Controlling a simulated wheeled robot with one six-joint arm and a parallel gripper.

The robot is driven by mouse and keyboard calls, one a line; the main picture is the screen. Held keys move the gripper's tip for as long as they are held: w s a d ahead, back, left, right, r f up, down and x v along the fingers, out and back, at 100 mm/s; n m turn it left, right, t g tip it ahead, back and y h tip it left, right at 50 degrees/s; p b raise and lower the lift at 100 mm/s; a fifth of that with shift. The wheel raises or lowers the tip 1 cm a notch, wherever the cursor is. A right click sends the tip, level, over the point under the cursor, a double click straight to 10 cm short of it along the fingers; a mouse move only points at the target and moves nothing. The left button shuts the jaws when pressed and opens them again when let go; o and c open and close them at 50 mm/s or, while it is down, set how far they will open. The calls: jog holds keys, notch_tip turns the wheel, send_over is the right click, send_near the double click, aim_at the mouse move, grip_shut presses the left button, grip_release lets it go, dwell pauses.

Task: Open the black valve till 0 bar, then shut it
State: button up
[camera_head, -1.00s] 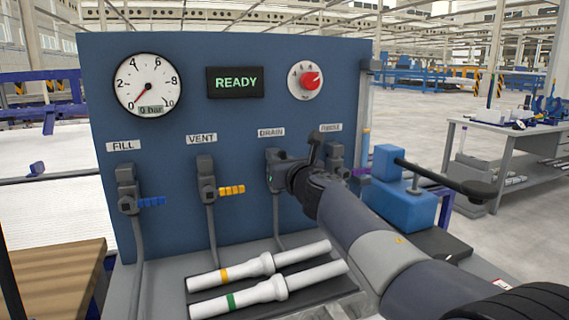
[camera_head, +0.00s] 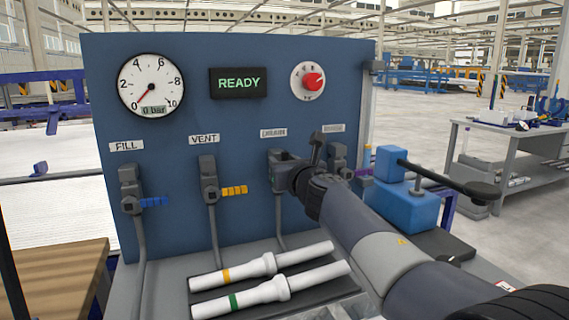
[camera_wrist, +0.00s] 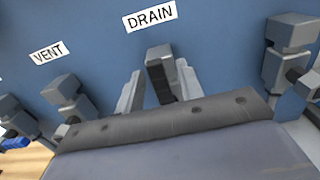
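The black valve handle (camera_wrist: 160,84) is under the DRAIN label, and in the wrist view it points towards me. My gripper (camera_wrist: 158,72) has one finger on each side of it. A gap shows on the left, and the right finger is very near or touching it. In the head view my gripper (camera_head: 288,180) is at the drain valve (camera_head: 277,157) and hides most of its handle. The pressure gauge (camera_head: 151,85) has its needle at 0, and its small readout says 0 bar. The display (camera_head: 238,83) says READY in green.
The fill valve with a blue handle (camera_head: 154,202) and the vent valve with a yellow handle (camera_head: 234,191) are to the left. A red knob (camera_head: 313,81) is above. Two white pipes (camera_head: 262,267) lie below.

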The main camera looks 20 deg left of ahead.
jog(key=b+v, duration=0.1)
jog(key=v, duration=1)
jog(key=shift+b, duration=0.4)
jog(key=shift+w+a, duration=0.1)
jog(key=shift+w, duration=0.05)
jog(key=p+x, duration=0.2)
jog(key=x, duration=0.8)
jog(key=shift+w+a, duration=0.2)
jog(key=shift+w, duration=0.05)
jog(key=b+v, duration=0.2)
jog(key=v, duration=0.9)
jog(key=p+x, duration=0.2)
jog(key=x, duration=0.8)
jog(key=shift+w+a+r, duration=0.1)
jog(key=shift+w+a, duration=0.1)
jog(key=shift+w, duration=0.35)
jog(key=shift+w+d+m+p, duration=0.2)
jog(key=shift+d+m+p, duration=0.15)
jog(key=shift+m, duration=0.95)
